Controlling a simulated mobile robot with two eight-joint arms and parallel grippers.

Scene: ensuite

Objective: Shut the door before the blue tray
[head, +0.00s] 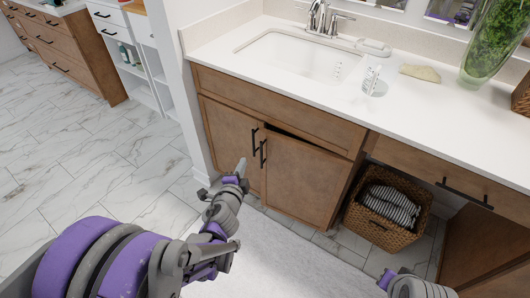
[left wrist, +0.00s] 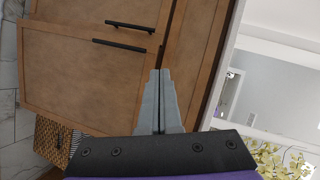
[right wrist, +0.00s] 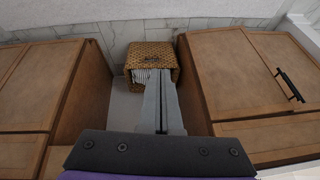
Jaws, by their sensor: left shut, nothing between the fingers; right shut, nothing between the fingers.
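A wooden cabinet under the sink has a left door (head: 228,138) and a right door (head: 298,182), each with a black bar handle. The right door stands slightly ajar, with a dark gap along its top edge. My left gripper (head: 242,166) is shut and empty, in front of the doors and low by the handles. In the left wrist view my left gripper (left wrist: 159,72) points at the wooden front, with both handles above it. My right gripper (head: 384,280) is low in front of the basket; it is shut and empty in the right wrist view (right wrist: 161,78). No blue tray is visible.
A wicker basket (head: 366,218) with striped cloth stands in the open bay right of the sink cabinet. The white counter (head: 425,118) holds a glass, a soap dish and a plant vase (head: 488,50). A pale rug (head: 275,262) lies below; tiled floor at left is clear.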

